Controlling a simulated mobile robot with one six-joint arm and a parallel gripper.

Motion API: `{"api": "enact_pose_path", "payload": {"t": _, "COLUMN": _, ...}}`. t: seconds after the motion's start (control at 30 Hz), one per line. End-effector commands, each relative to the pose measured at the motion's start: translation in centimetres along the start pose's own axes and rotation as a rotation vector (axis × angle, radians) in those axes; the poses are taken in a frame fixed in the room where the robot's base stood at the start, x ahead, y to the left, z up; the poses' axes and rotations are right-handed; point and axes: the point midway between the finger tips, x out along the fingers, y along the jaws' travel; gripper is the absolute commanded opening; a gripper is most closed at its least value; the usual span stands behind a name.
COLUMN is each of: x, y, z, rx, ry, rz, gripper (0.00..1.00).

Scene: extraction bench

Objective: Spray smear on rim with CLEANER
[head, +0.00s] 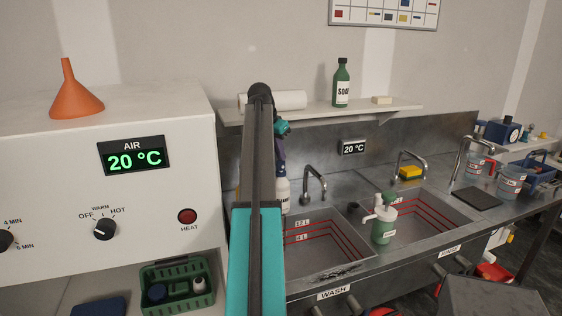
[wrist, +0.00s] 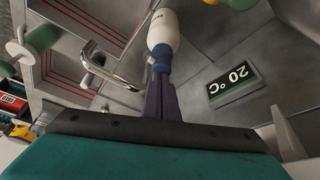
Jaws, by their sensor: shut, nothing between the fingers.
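A white bottle with a blue neck (head: 282,193) stands behind the left sink, partly hidden by my arm; its label is too small to read. It also shows at the top of the wrist view (wrist: 162,28). My gripper (head: 281,162) points down at the bottle's top, its dark purple fingers shut. In the wrist view the fingertips (wrist: 161,80) overlap the blue neck; I cannot tell whether they touch it. A dark smear (head: 345,272) lies on the front rim of the left sink (head: 318,240), which is marked WASH.
A green pump dispenser (head: 384,225) stands between the two sinks. Taps (head: 315,180) rise behind them. A shelf (head: 405,107) above holds a soap bottle (head: 341,85) and a paper roll. A white cabinet (head: 60,180) stands close on the left.

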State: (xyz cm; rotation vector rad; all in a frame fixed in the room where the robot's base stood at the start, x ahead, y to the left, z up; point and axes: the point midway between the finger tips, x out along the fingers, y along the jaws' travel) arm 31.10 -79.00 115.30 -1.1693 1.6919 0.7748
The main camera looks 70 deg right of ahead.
Motion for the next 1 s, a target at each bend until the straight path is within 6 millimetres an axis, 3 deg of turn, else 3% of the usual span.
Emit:
{"api": "enact_pose_path", "payload": {"t": 0.5, "x": -1.7, "y": 0.0, "z": -0.7, "rx": 0.000, "ry": 0.000, "rz": 0.000, "gripper": 0.00}}
{"api": "enact_pose_path", "payload": {"t": 1.0, "x": -1.8, "y": 0.1, "z": -0.8, "rx": 0.000, "ry": 0.000, "rz": 0.000, "gripper": 0.00}}
